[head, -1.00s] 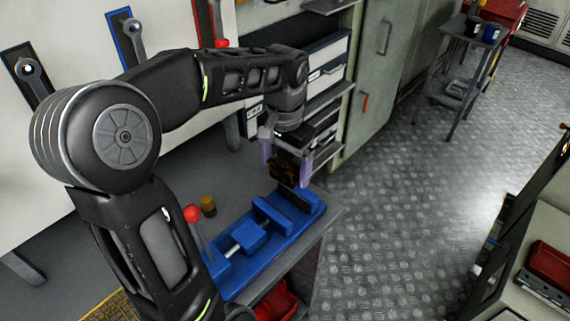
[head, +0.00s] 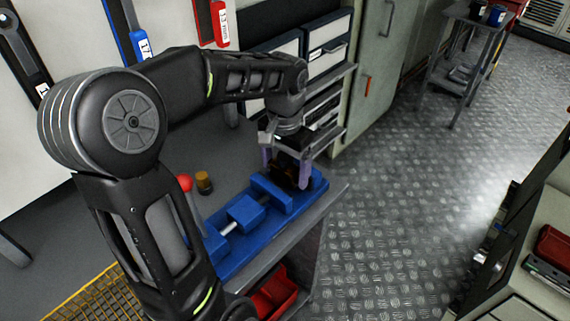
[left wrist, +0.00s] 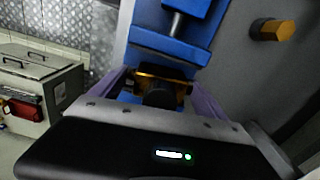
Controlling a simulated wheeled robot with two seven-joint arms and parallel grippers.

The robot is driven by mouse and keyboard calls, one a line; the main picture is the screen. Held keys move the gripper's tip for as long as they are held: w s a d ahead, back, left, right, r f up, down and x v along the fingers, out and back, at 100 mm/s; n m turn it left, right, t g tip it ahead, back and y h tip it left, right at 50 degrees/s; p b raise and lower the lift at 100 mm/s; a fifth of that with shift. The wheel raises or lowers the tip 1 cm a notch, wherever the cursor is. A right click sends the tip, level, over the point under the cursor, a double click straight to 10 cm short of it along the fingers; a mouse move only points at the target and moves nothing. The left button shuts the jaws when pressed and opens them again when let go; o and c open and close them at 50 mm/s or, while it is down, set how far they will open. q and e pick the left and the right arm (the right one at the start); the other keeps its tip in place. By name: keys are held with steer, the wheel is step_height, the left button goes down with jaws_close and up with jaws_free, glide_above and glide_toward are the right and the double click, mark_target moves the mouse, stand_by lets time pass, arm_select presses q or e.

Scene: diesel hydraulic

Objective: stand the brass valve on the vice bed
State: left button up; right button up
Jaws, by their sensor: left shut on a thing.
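My left gripper (head: 286,166), with purple fingers, is shut on the brass valve (head: 284,178) over the far right end of the blue vice (head: 239,212). Dark parts of the gripper and shadow hide much of the valve in the head view. In the left wrist view the valve (left wrist: 160,74) shows as a brass body with a dark round part, between the fingers (left wrist: 160,92). The blue vice (left wrist: 165,45) lies right behind it. I cannot tell whether the valve touches the vice bed. My right gripper is not in view.
A small brass and dark piece (head: 204,182) stands on the grey bench beside the vice, near a red ball knob (head: 185,182). A red bin (head: 274,294) sits below the bench edge. Drawers (head: 327,60) stand behind the gripper.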

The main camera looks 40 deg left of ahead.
arm_select(q)
steer(key=shift+f+b, duration=0.65)
steer(key=shift+f, duration=0.55)
steer(key=shift+f, duration=0.25)
steer(key=o, duration=1.8)
steer(key=shift+r+p, duration=1.8)
steer(key=shift+r, duration=0.65)
steer(key=shift+o, duration=0.7)
